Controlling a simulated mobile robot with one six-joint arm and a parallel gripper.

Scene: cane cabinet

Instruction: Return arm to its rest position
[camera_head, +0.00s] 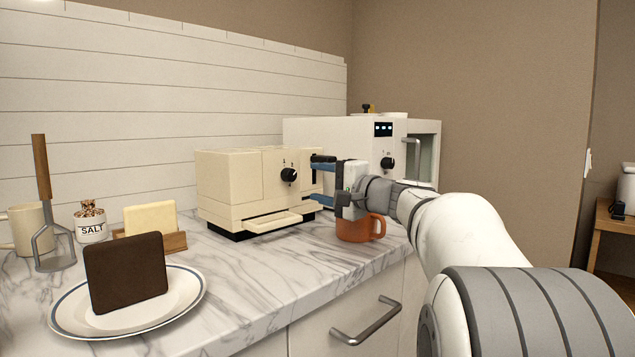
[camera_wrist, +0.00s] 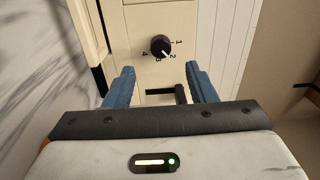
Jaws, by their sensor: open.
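My gripper (camera_head: 316,181) is open in front of the right end of the cream toaster (camera_head: 228,182). Its two blue fingers are apart, one above the other in the head view. In the wrist view my gripper (camera_wrist: 160,72) points at the toaster's end panel, with the black numbered dial (camera_wrist: 160,46) beyond the fingertips. A dark lever (camera_wrist: 181,94) shows between the fingers, nearer the right one. Nothing is visibly held; whether a finger touches the lever cannot be told. My arm reaches in from the lower right over the counter.
An orange mug (camera_head: 358,229) stands just below my gripper. A white microwave (camera_head: 340,135) is behind. At left are a plate (camera_head: 187,290) with a dark slice (camera_head: 126,272), a salt jar (camera_head: 91,227), a masher (camera_head: 43,195) and a pale slice (camera_head: 150,218) in a wooden holder.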

